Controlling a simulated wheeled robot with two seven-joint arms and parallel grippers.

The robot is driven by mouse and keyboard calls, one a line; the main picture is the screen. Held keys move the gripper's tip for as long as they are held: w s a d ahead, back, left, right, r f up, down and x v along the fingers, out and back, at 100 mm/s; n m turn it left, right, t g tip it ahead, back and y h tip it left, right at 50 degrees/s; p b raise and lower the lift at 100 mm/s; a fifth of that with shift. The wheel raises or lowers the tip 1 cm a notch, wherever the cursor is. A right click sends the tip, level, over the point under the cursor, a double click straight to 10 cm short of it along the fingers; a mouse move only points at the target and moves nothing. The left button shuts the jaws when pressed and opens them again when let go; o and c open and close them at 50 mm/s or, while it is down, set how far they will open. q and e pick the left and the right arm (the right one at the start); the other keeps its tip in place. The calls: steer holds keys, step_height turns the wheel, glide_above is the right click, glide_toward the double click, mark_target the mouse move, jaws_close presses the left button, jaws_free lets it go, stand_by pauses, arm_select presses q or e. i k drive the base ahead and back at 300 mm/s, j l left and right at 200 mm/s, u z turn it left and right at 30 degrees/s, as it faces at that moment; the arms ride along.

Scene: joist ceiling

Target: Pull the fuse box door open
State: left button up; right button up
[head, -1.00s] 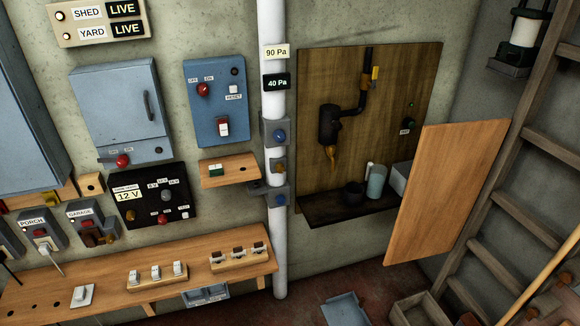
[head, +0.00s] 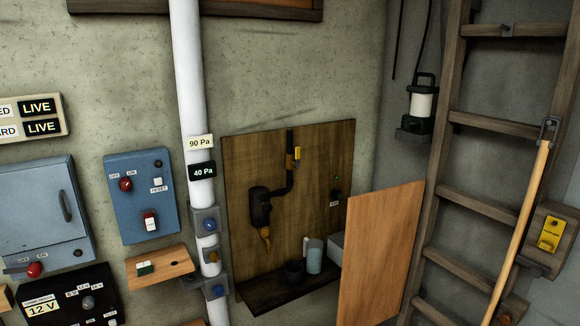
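A blue-grey metal box (head: 38,200) is on the wall at the left edge of the head view, partly cut off. Its front door is shut and has a dark upright handle (head: 66,206) near its right side. A red knob (head: 34,269) is on the strip below the door. No label on it reads as a fuse box, so I cannot tell for certain that it is the one. Neither of my grippers is in view.
A white pipe (head: 188,95) runs down right of the blue switch box (head: 141,195). A wooden panel (head: 378,255) stands out beside the dark backboard (head: 236,170). A ladder (head: 446,130) and a wooden pole (head: 524,220) occupy the right.

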mark_target(39, 208)
steer(key=u, duration=1.35)
